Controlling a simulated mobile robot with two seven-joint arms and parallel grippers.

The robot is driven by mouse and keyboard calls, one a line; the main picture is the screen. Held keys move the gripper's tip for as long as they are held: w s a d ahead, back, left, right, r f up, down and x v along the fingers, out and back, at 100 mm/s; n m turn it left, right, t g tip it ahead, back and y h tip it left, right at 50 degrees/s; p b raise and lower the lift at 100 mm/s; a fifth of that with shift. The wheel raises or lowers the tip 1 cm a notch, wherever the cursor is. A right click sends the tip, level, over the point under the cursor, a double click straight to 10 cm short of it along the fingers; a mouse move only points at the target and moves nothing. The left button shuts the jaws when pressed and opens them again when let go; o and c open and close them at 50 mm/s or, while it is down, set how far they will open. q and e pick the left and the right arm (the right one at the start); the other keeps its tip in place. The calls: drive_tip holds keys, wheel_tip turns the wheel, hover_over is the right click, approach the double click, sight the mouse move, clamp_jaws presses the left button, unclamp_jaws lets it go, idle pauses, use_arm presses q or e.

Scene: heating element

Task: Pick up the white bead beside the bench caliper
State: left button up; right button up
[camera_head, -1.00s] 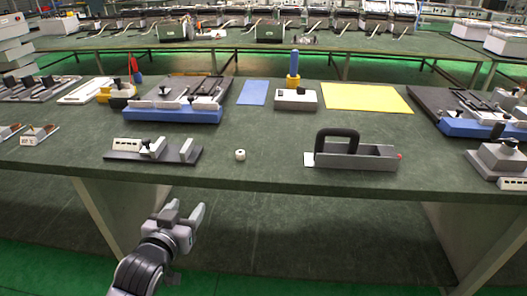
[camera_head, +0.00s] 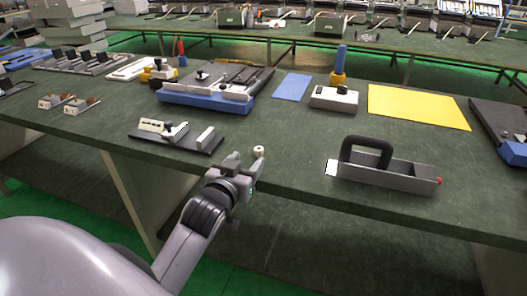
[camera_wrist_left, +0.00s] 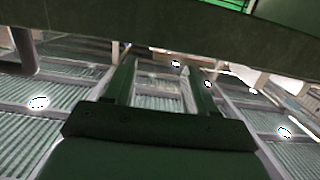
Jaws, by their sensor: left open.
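The small white bead (camera_head: 259,151) lies on the green bench top near its front edge, to the right of the bench caliper (camera_head: 176,136), which is a dark base with light blocks. My left gripper (camera_head: 246,163) is open and empty, just in front of the bead in the head view, close to the bench edge. I cannot tell its height against the bench top. In the left wrist view, the two open fingers (camera_wrist_left: 160,85) have nothing between them, and the bead does not show. My right gripper is not in view.
A grey tray with a black handle (camera_head: 383,168) stands to the right on the bench (camera_head: 300,150). A blue fixture (camera_head: 210,95), a blue mat (camera_head: 292,86) and a yellow mat (camera_head: 418,106) lie farther back. The bench top behind the bead is clear.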

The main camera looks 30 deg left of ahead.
sight(260, 148)
use_arm(q)
drive_tip(key=shift+x, duration=3)
drive_tip(key=shift+d, duration=0.2)
clamp_jaws()
